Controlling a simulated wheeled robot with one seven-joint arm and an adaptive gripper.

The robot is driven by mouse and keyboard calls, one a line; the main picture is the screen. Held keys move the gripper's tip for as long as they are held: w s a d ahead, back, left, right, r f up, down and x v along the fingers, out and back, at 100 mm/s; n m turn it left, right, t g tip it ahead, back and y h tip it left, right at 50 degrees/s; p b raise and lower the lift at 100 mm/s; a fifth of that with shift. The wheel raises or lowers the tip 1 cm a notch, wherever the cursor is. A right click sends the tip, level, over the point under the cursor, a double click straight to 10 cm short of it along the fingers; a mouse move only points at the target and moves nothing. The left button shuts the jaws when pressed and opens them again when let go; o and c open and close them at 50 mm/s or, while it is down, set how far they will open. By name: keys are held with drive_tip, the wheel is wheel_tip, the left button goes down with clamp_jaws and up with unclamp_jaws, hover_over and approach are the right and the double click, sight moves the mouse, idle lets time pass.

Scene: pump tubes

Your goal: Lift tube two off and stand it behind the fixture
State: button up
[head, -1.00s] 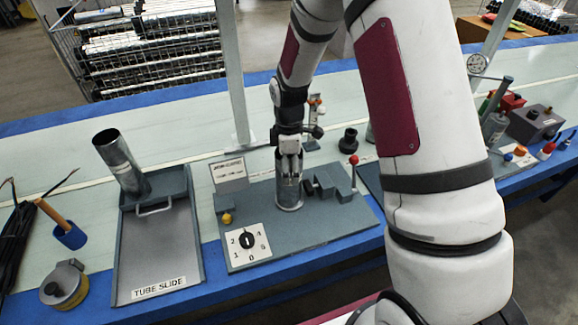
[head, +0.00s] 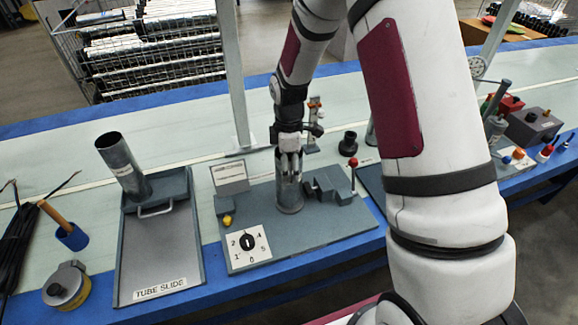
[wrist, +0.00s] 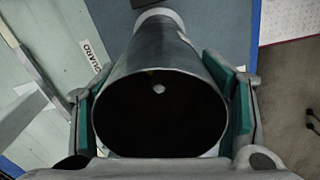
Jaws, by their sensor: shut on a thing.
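A grey metal tube (head: 289,193) stands upright on the dark grey fixture plate (head: 300,232), left of a dark block-shaped clamp (head: 330,183). I cannot tell whether its foot touches the plate. My gripper (head: 289,160) is above it with its fingers down on either side of its upper end. In the wrist view the tube (wrist: 160,48) points away, its dark open mouth nearest, between the green pads of my gripper (wrist: 160,112), which is shut on it. A second metal tube (head: 122,165) leans at the back of the tube slide (head: 155,250). No number shows on either tube.
A numbered dial plate (head: 248,245), a yellow knob (head: 227,219) and a small sign (head: 230,177) are on the fixture's left part. A red-topped post (head: 353,163) stands at its right. Behind are a black fitting (head: 348,143) and an upright post (head: 238,95); pale bench shows between.

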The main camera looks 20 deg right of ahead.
drive_tip(key=shift+r+p, duration=4.15)
drive_tip(key=shift+r, duration=5.5)
